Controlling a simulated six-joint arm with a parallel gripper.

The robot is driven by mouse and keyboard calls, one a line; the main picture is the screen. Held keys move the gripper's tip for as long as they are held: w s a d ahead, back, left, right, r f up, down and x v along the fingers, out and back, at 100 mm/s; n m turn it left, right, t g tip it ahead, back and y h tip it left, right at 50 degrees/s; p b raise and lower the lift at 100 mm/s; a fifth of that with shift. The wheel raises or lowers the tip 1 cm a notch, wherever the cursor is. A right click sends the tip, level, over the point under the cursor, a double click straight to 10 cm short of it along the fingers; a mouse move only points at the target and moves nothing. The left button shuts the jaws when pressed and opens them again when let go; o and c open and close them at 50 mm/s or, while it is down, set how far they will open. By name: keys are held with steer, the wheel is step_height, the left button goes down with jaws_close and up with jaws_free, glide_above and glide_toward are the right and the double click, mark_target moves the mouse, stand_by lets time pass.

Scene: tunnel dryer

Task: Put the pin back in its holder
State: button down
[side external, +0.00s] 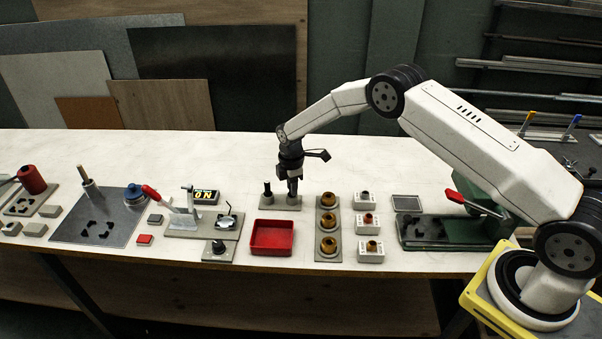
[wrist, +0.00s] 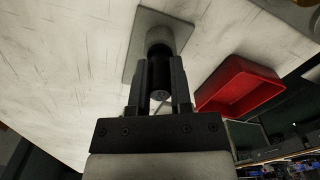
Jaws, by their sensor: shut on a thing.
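My gripper (side external: 292,190) points straight down over the right part of a small grey holder plate (side external: 280,206). In the wrist view, my gripper (wrist: 160,66) is shut on a dark round pin (wrist: 159,95), whose near end shows between the fingers. Beyond the pin is a grey round socket (wrist: 168,34) on the plate (wrist: 147,22). The pin lines up with the socket, but I cannot tell how deep it sits. A black upright piece (side external: 267,189) stands on the left part of the plate in the side view.
A red tray (side external: 271,238) lies just in front of the plate; it also shows in the wrist view (wrist: 238,86). A plate with several brass rings (side external: 328,232) stands to the right. A clamp fixture (side external: 203,222) stands left. The table behind is clear.

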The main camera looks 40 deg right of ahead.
steer(key=shift+c, duration=2.2)
jaws_free()
steer(key=shift+r, duration=3.85)
